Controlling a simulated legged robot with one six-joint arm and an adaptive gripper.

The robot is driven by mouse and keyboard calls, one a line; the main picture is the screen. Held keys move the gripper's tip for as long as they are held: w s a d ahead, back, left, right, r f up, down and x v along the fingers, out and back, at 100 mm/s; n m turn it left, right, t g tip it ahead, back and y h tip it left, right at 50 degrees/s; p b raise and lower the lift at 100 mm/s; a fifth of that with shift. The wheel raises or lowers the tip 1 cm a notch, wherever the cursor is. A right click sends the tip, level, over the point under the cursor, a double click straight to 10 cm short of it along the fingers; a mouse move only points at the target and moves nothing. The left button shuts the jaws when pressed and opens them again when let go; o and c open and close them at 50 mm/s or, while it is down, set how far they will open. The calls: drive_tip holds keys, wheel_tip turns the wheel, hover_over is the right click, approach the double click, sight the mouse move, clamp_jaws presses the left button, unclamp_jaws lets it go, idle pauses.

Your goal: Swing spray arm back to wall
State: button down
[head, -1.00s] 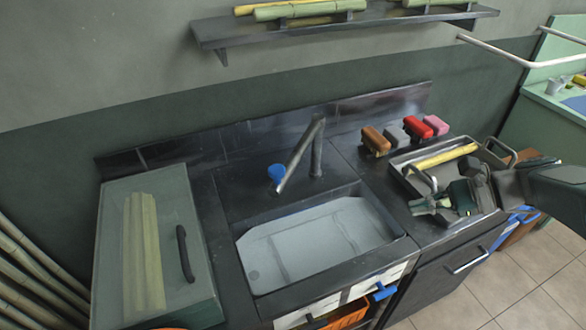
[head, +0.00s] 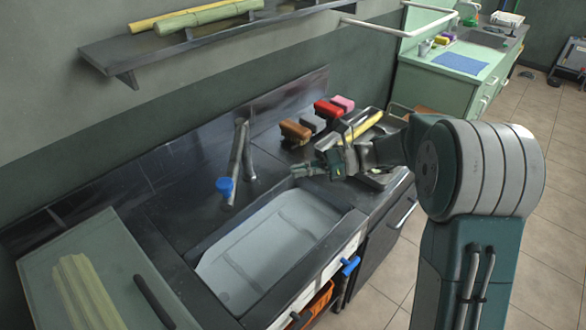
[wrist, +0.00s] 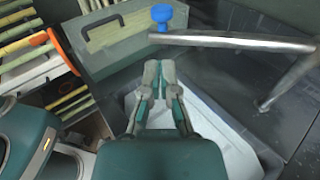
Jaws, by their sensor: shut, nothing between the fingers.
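The spray arm (head: 236,165) is a grey metal tube on an upright post at the back of the sink. Its blue nozzle (head: 226,187) hangs at the free end, by the sink's back left edge. In the wrist view the tube (wrist: 235,41) runs across the top, with the blue nozzle (wrist: 161,15) at its left end. My gripper (head: 298,171) is over the sink's right side, right of the spray arm and apart from it. In the wrist view my gripper (wrist: 158,66) is shut and empty, its tips pointing towards the tube.
The sink (head: 262,260) has a pale basin. Coloured blocks (head: 322,112) and a metal tray (head: 378,180) stand to its right. A green box with a handle (head: 105,280) stands to its left. A shelf (head: 200,45) with canes is on the wall above.

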drive_tip(key=shift+s+a+f+m+t, duration=0.45)
drive_tip(key=shift+s+a+m+t, duration=0.45)
drive_tip(key=shift+a, duration=5.15)
drive_tip(key=shift+s+a+f+m+t, duration=0.5)
drive_tip(key=shift+a+t, duration=0.7)
drive_tip(key=shift+a, duration=4.85)
drive_tip(key=w+a+m+t, duration=0.3)
drive_tip(key=w+a+t, duration=0.1)
drive_tip(key=a, duration=0.6)
drive_tip(key=shift+w+r+h, duration=0.3)
drive_tip(key=shift+w, duration=0.2)
drive_tip(key=shift+r+t, duration=0.1)
drive_tip(key=shift+t, duration=0.2)
drive_tip(key=shift+a, duration=0.2)
drive_tip(key=shift+d, duration=0.1)
